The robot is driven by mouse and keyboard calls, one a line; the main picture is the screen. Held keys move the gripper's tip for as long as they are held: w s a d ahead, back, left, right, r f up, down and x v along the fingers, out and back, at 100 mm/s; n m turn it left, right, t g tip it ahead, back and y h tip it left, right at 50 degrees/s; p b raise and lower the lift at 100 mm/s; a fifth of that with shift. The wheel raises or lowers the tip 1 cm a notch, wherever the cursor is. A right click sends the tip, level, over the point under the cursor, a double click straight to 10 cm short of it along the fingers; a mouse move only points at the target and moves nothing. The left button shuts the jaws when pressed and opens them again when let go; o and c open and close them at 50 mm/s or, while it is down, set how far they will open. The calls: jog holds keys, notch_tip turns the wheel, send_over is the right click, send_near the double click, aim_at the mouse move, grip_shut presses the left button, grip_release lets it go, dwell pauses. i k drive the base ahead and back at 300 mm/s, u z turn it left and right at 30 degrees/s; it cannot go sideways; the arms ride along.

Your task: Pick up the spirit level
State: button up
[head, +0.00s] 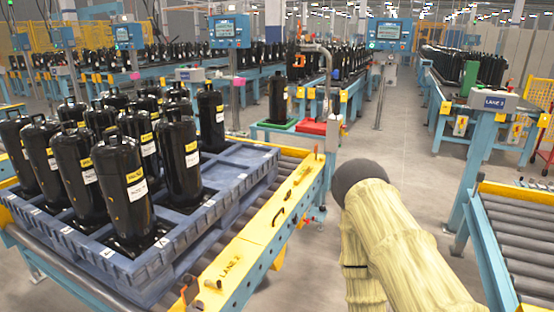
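I cannot make out a spirit level for certain in the head view. Several small items lie along the yellow side rail (250,240) of the left conveyor. One is a dark, handle-like piece (279,215) on the rail's middle. Another is a small yellow-orange piece (301,173) near its far end, too small to identify. A short brownish cylinder (212,284) lies near the rail's near end. My arm, in a pale yellow sleeve with a dark rounded joint, reaches in at the lower right, apart from the rail. My gripper's fingers do not show.
A blue pallet (105,262) holding several black compressors (120,185) stands on the left conveyor. A red tray (312,127) and a green tray (274,125) lie beyond its far end. Another roller conveyor (515,235) is at the right. Grey floor (405,175) lies between.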

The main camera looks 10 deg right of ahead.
aim_at(304, 171)
jog(key=z, duration=0.65)
jog(key=i, duration=1.35)
jog(key=z, duration=0.6)
jog(key=i, duration=1.65)
jog(key=u, duration=1.1)
jog(key=i, duration=1.1)
jog(key=u, duration=0.8)
